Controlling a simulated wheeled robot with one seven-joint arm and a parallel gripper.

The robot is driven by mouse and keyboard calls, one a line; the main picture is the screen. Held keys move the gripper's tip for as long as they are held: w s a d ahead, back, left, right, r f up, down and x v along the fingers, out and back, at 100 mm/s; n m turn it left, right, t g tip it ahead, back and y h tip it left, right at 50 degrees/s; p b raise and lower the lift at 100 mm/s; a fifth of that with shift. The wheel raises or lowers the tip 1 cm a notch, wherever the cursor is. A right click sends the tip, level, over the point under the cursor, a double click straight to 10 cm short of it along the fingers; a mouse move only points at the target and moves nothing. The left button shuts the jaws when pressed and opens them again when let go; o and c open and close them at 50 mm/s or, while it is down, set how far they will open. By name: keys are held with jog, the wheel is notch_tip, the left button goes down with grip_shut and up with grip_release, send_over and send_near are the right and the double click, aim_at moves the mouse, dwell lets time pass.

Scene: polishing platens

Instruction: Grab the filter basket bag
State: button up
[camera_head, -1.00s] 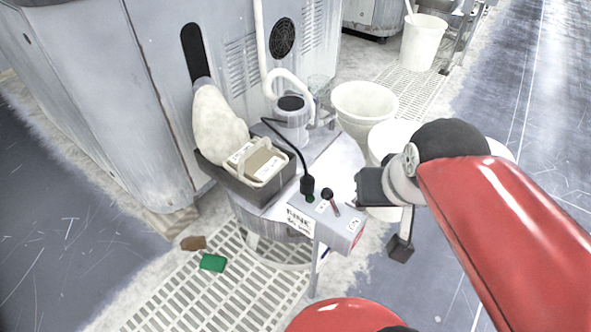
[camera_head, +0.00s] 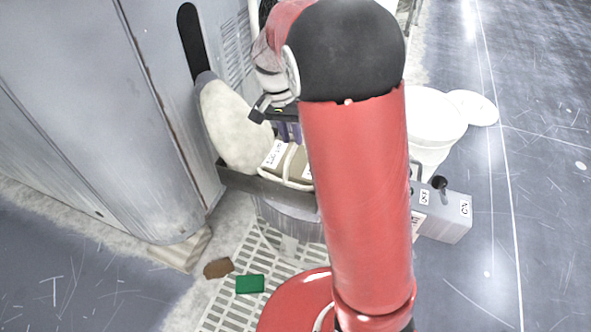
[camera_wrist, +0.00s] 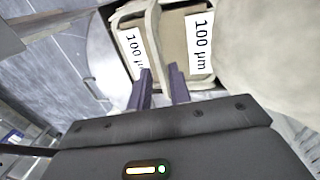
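The filter basket bag (camera_head: 299,168) appears to be the cream, looped-handle box with white labels in a dark tray on the round machine. In the wrist view the bag (camera_wrist: 172,38) shows two labels reading 100 µm, one partly cut off by its handle strap. In the head view my gripper (camera_head: 288,132) is just above the bag, and my red arm hides the bag's right side.
A large pale lumpy sack (camera_head: 234,125) stands left of the bag, close to my gripper. A grey cabinet (camera_head: 85,110) rises behind on the left. A grey control box (camera_head: 446,212) is at right. White bins (camera_head: 432,118) stand beyond. A green block (camera_head: 250,284) lies on the grating.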

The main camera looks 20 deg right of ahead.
aim_at(294, 146)
jog(key=f, duration=0.4)
jog(key=d+f, duration=0.1)
jog(key=f, duration=0.1)
jog(key=shift+s+f+b, duration=0.15)
jog(key=shift+s+b, duration=0.2)
jog(key=shift+s, duration=0.05)
jog(key=shift+c, duration=0.3)
grip_shut()
